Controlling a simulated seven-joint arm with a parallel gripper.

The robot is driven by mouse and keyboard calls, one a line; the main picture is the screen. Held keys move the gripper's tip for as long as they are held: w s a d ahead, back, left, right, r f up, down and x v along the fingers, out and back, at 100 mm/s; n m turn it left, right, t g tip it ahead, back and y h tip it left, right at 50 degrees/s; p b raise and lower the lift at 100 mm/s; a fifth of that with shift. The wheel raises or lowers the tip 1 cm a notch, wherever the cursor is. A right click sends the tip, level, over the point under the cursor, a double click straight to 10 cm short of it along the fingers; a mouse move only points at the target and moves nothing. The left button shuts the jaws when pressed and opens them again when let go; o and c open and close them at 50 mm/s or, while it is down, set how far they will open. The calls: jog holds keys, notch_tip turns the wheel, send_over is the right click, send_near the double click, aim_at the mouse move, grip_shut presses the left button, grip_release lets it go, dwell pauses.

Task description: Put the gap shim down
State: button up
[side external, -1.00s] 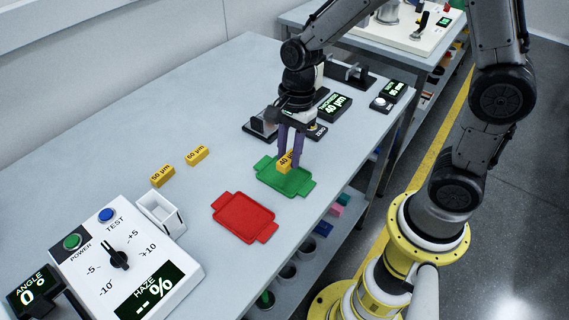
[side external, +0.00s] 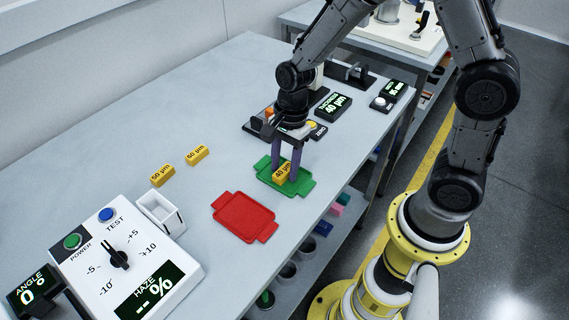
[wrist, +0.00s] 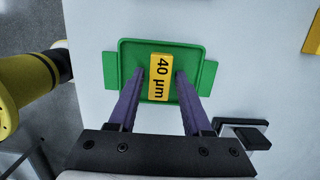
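The gap shim, a yellow block marked 40 µm (side external: 282,173), lies in the green tray (side external: 301,186). In the wrist view, the shim (wrist: 160,92) sits near the middle of the green tray (wrist: 158,43), with its label up. My gripper (side external: 284,168) is low over the tray, one purple finger on each side of the shim. In the wrist view, my gripper (wrist: 160,76) is open, with green showing between each finger and the shim. The fingers hide part of the tray.
A red tray (side external: 244,217) lies beside the green one. Two more yellow blocks, one marked 50 µm (side external: 162,175) and one marked 60 µm (side external: 196,154), lie to the left. A haze meter (side external: 125,265) stands at the lower left. Thickness displays (side external: 334,105) stand behind my gripper.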

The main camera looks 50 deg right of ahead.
aim_at(289, 165)
jog(key=shift+o, duration=0.5)
notch_tip(289, 165, up, 12)
jog(key=d+f, duration=0.1)
jog(key=d, duration=0.1)
jog(key=s+d+r+n+t+h, duration=0.1)
jog(key=s+r+n, duration=0.3)
jog(key=s+n, duration=0.4)
jog(key=s+d+r+n+t, duration=0.3)
jog(key=s+r+n+t, duration=0.1)
jog(key=s+n, duration=0.4)
jog(key=shift+d+r+n+t+h, duration=0.15)
jog(key=shift+d+n+t+h, duration=0.2)
jog(key=shift+n, duration=0.65)
